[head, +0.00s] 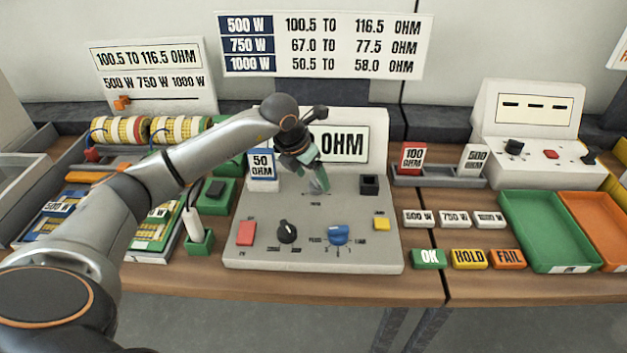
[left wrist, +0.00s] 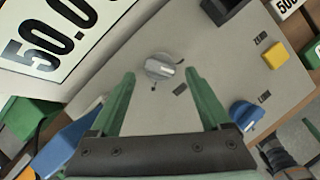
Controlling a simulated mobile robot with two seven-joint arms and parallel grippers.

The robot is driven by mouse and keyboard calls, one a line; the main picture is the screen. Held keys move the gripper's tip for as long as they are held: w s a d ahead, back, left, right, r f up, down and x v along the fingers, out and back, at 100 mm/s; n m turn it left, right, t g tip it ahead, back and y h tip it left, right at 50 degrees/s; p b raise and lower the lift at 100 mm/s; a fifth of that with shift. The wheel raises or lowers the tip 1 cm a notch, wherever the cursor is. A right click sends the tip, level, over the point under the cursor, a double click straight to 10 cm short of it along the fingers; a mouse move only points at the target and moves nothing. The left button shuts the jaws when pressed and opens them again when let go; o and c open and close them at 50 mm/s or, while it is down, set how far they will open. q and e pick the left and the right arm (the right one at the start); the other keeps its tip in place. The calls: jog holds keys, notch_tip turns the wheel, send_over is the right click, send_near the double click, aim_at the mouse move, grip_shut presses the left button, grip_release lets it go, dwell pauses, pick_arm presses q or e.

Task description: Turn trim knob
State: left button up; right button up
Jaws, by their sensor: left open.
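The trim knob (left wrist: 160,67) is a small grey round knob with a raised grip bar on the sloped grey meter panel (head: 370,245). My left gripper (head: 319,180) has green fingers and is open above the upper middle of this panel, largely hiding the knob in the head view. In the left wrist view, the left gripper (left wrist: 159,74) has its fingertips on either side of the knob, apart from it in the picture. I cannot tell whether they reach down to its height.
The panel also carries a red button (head: 246,233), a black knob (head: 287,232), a blue knob (head: 338,235), a yellow button (head: 382,222) and a black socket (head: 369,185). A 50 OHM block (head: 262,170) stands close left of the gripper. The display (head: 350,145) rises behind.

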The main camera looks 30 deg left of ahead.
pick_arm(q)
jog(key=v, duration=1)
jog(key=shift+s+f, duration=0.1)
